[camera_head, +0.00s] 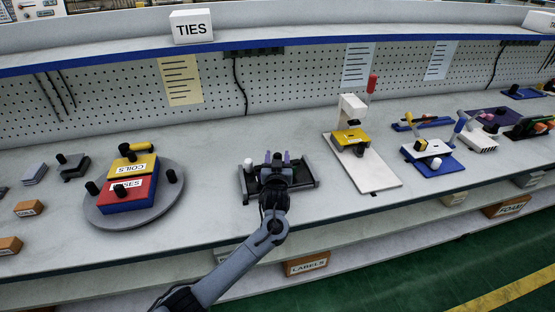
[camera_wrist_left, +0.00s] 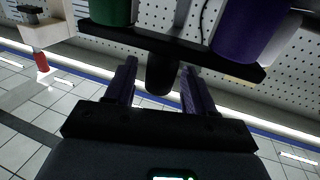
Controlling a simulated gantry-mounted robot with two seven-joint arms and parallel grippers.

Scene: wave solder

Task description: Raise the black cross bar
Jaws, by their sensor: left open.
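A black fixture (camera_head: 311,182) with a dark base sits near the front middle of the bench in the head view. In the left wrist view a black cross bar (camera_wrist_left: 125,36) runs across the top, with a black knob (camera_wrist_left: 161,75) on it. My left gripper (camera_head: 278,157) is at the fixture, partly hiding it. Its purple fingers, also in the left wrist view (camera_wrist_left: 160,90), are open on either side of the knob, with visible gaps. A green cylinder (camera_wrist_left: 110,10) and a purple cylinder (camera_wrist_left: 250,28) show beyond the bar. My right gripper is not in view.
Left of the fixture, a round grey turntable (camera_head: 110,217) carries red and yellow boxes. To the right stands a white press (camera_head: 352,108) with a red-tipped lever. A shelf (camera_head: 300,40) runs above the pegboard. Bare bench lies on both sides of the fixture.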

